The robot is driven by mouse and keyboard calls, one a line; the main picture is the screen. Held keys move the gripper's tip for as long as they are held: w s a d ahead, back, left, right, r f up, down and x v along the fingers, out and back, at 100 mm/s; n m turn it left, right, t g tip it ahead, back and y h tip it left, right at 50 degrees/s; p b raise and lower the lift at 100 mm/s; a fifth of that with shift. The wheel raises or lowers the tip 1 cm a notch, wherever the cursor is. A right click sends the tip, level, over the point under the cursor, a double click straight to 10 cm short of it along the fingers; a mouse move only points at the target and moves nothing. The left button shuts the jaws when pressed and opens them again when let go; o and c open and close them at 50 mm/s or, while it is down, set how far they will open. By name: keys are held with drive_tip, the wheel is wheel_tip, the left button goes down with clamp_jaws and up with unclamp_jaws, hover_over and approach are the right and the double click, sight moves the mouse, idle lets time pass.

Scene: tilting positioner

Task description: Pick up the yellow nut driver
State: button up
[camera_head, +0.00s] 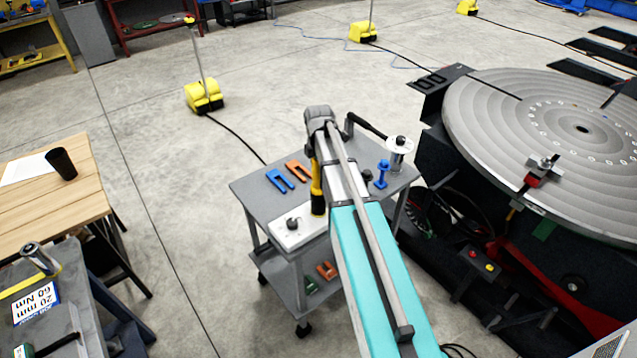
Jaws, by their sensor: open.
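The yellow nut driver appears to be the yellow and black upright shape (317,206) on the grey cart, in the head view. Its right side is close to my arm in the picture, and my arm may hide part of it. My teal and grey arm reaches from the lower edge up over the cart and ends in a dark grey part above this shape. I cannot make out my gripper's fingers; they seem hidden behind the arm. No contact with the yellow shape can be seen.
The large round positioner table (480,120) stands right.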

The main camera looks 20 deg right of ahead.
drive_tip(key=c, duration=1.3)
drive_tip(key=shift+o, duration=0.2)
drive_tip(key=shift+r, duration=0.2)
wheel_tip(320, 180, up, 10)
drive_tip(key=p, duration=1)
drive_tip(key=shift+f, duration=0.2)
